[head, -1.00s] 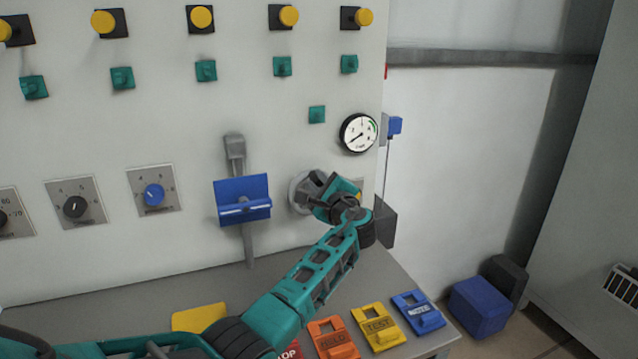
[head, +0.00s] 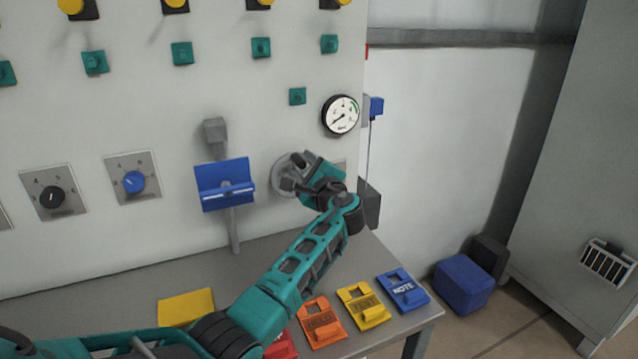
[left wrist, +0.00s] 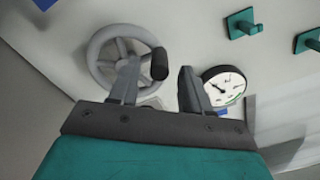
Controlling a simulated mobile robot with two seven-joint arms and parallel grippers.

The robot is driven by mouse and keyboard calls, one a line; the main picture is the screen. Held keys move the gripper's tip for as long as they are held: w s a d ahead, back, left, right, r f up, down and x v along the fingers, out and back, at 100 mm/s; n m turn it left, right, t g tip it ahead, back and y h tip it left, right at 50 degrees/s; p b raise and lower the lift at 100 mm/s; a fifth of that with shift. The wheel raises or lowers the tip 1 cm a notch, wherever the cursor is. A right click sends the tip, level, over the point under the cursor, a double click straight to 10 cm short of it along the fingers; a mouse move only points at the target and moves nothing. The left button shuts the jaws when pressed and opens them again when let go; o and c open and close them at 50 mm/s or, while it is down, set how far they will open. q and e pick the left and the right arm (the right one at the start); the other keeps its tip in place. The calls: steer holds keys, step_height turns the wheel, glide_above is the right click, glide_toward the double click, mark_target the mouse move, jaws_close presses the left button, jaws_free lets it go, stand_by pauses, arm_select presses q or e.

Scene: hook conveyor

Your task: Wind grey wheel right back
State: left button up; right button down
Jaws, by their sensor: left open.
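The grey wheel (head: 283,175) is mounted on the light panel, right of the blue holder. In the head view my left gripper (head: 300,170) covers most of it. In the left wrist view the whole spoked wheel (left wrist: 118,58) shows, with a dark crank handle (left wrist: 159,64) at its right rim. My left gripper (left wrist: 155,85) is open in front of the wheel. The handle appears between the two fingers, nearer the left one; I cannot tell whether either finger touches it. A round white gauge (head: 341,115) is above and right of the wheel. My right gripper is not in view.
A blue holder (head: 224,186) with a grey lever is left of the wheel. Green hooks (head: 297,96) stick out above. The grey table (head: 395,330) below carries yellow, orange and blue tags (head: 403,289). A blue box (head: 463,284) stands on the floor at right.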

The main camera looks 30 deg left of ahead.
arm_select(q)
steer(key=v, duration=1.1)
steer(key=shift+s, duration=0.1)
steer(key=shift+a, duration=0.1)
